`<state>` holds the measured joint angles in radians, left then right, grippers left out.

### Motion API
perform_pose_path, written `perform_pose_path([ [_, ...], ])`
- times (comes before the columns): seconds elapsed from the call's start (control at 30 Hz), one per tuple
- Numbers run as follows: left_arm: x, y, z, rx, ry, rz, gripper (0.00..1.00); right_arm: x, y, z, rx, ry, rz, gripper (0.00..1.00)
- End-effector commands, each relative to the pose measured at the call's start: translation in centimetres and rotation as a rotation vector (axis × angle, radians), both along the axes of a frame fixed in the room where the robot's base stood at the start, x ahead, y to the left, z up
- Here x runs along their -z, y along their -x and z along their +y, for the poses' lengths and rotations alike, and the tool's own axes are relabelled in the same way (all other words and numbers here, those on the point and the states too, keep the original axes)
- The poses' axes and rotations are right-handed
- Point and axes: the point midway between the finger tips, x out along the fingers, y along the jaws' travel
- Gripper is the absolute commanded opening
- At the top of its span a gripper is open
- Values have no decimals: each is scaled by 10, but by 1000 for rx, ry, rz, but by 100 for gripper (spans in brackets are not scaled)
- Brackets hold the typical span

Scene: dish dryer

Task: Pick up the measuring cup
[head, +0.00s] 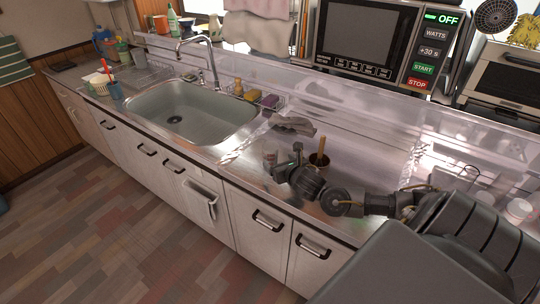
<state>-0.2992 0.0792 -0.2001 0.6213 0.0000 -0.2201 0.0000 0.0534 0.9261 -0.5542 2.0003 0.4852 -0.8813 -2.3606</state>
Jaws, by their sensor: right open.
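My right gripper (279,165) reaches in from the right, low over the steel counter (225,152). It is open. A small pale, partly hidden shape (269,158) shows at its fingers; I cannot tell whether it is the measuring cup or part of the gripper. A dark round pot (319,162) with a brown handle sticking up stands just behind and to the right of the gripper. No measuring cup can be made out with certainty. My left gripper is not in view.
A grey crumpled item (292,124) lies behind the gripper. The sink (190,112) with its tap (201,62) is to the left, and a wire rack (262,102) holds sponges. A microwave (372,45) stands at the back. White cups (519,210) are at far right.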

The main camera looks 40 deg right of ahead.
Motion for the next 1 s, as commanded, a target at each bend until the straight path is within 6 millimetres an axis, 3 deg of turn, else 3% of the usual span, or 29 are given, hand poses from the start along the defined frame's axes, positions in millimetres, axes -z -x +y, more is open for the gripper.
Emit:
perform_pose_path([
  [0.2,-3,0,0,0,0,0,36,1,-7,0,-1,-1,-1,77],
  [0.53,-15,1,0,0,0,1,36,17,-47,-5,0,0,-1,77],
  [0.83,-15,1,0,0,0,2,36,20,-51,-6,-1,0,0,77],
  [1.0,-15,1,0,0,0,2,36,20,-51,-6,-2,-1,0,58],
])
